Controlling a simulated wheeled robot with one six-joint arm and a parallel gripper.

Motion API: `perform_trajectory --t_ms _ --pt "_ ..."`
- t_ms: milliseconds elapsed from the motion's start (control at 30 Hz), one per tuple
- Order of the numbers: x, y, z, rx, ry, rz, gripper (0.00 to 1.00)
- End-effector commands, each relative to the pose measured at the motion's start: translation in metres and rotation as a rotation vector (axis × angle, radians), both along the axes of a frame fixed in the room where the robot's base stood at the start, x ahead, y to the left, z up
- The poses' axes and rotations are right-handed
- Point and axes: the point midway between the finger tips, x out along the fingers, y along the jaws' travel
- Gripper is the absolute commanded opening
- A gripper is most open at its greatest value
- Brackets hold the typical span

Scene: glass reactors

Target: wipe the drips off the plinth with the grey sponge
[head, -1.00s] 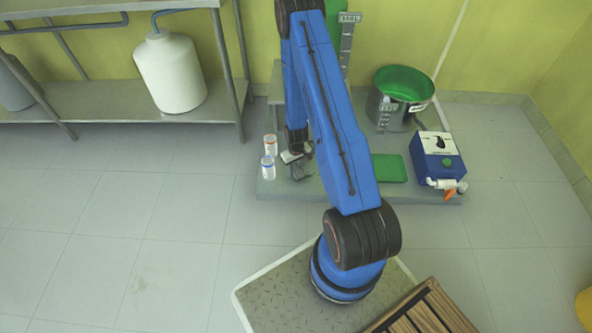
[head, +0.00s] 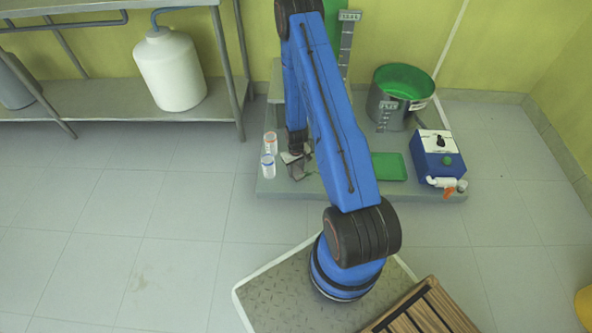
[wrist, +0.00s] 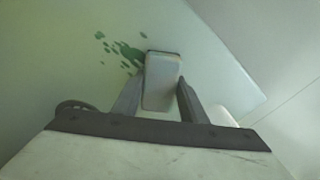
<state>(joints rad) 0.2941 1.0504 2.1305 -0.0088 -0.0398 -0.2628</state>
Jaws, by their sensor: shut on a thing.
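My gripper (head: 296,172) is low over the left part of the grey plinth (head: 285,191) in the head view, partly hidden by my blue arm. In the wrist view my gripper (wrist: 160,95) is shut on the grey sponge (wrist: 162,84), a pale block between the two fingers. Dark green drips (wrist: 126,52) show on the plinth surface just left of and beyond the sponge, as one larger smear with several small spots. The sponge's far end is close beside the smear. I cannot tell whether it touches the surface.
Two small jars, one with an orange top (head: 270,143) and one with a blue top (head: 268,166), stand left of my gripper. A green tray (head: 390,167), a blue box (head: 437,156) and a pot with a green inside (head: 402,95) are to the right.

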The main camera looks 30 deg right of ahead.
Motion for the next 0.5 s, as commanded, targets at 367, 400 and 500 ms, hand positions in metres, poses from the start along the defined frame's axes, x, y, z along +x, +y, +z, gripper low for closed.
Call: perform_trajectory --t_ms 367,400,500 --pt "-0.007 -0.011 0.000 0.000 0.000 -0.003 0.13" --pt "-0.009 -0.014 0.000 0.000 0.000 -0.002 0.13" --pt "-0.013 -0.019 0.001 0.000 0.000 -0.002 0.13"
